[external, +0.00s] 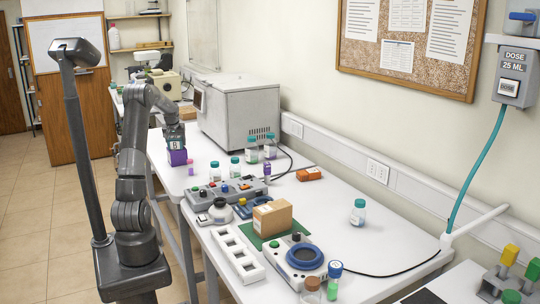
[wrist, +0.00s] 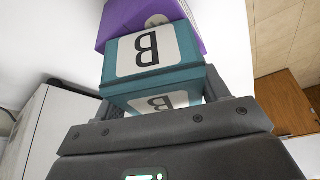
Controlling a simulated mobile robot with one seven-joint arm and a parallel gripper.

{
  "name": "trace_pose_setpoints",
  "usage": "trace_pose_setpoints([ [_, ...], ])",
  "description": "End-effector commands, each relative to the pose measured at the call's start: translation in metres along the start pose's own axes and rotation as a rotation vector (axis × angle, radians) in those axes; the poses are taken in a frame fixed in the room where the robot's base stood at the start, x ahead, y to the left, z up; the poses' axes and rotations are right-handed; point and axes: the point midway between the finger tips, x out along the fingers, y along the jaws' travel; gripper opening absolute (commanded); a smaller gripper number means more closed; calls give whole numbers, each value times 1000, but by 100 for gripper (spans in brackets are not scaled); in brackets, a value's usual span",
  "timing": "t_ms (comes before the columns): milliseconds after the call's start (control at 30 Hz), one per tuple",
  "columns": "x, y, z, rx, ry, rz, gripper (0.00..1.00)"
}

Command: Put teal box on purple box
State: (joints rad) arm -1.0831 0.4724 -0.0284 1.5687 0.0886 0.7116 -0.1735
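The teal box (wrist: 150,76), with white labels marked B, sits between the two fingers of my gripper (wrist: 163,100) in the wrist view. The fingers lie along its sides, and the gripper looks shut on it. In the external view the teal box (external: 176,144) is small and partly covered by my gripper (external: 175,138). The purple box (external: 177,158) stands on the white table directly below it. The purple box (wrist: 112,28) also shows beyond the teal box in the wrist view, partly cut off. I cannot tell whether the two boxes touch.
A small purple-capped vial (external: 190,168) stands just right of the purple box. A large grey machine (external: 238,115) is behind to the right. Teal-capped bottles (external: 235,168) and a grey control panel (external: 225,192) stand nearer the camera.

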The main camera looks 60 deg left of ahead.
Motion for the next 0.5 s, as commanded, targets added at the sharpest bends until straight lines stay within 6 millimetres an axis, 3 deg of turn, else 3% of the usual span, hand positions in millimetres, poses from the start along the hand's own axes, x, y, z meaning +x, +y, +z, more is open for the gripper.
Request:
trace_pose_setpoints([
  [233,0,0,0,0,0,0,88],
  [500,-2,0,-1,0,0,0,89],
])
